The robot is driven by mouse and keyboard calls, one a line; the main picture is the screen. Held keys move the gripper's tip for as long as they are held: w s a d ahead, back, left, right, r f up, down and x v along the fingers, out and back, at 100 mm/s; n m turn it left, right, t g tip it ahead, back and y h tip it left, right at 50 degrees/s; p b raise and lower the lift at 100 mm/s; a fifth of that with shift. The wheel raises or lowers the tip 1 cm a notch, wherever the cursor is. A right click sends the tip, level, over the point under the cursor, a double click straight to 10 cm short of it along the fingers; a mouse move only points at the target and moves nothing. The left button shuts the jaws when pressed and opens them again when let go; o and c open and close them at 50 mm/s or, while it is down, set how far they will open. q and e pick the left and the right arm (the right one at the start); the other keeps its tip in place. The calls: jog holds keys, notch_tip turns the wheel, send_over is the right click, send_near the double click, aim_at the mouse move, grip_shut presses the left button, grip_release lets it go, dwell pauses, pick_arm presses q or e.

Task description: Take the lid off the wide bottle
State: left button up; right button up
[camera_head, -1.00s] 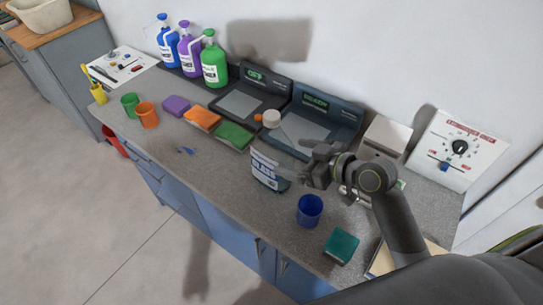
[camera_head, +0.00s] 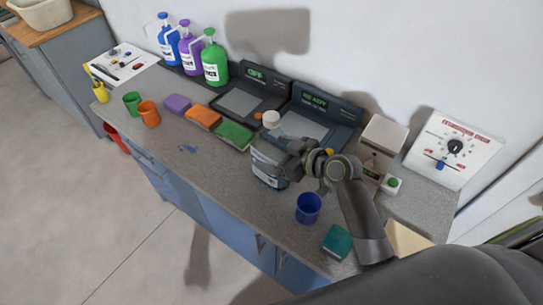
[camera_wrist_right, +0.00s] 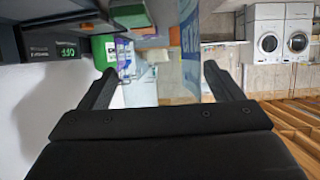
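The wide bottle (camera_head: 264,172) stands on the counter in the head view, with a clear upper part and a white label. A white round lid (camera_head: 271,119) shows at its top. My right gripper (camera_head: 278,148) is at the bottle's upper right, below the lid's height in the picture, and covers part of the label. In the right wrist view its two fingers (camera_wrist_right: 158,72) are apart. The bottle's see-through side with blue lettering (camera_wrist_right: 190,45) shows beyond and between them, nearer the right finger. Whether they touch it is unclear. My left gripper is not in view.
A blue cup (camera_head: 308,208) and a teal block (camera_head: 337,242) stand near the front edge. Dark display panels (camera_head: 322,118) are behind the bottle. Coloured sponges (camera_head: 203,117) and cups lie left; pump bottles (camera_head: 214,62) stand at the back. The front-left counter is mostly clear.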

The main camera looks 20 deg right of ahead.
aim_at(277, 125)
jog(key=c, duration=1.1)
jog(key=shift+c, duration=0.2)
jog(key=shift+r, duration=0.1)
notch_tip(277, 125, up, 10)
jog(key=shift+f+b, duration=0.1)
jog(key=shift+b, duration=0.45)
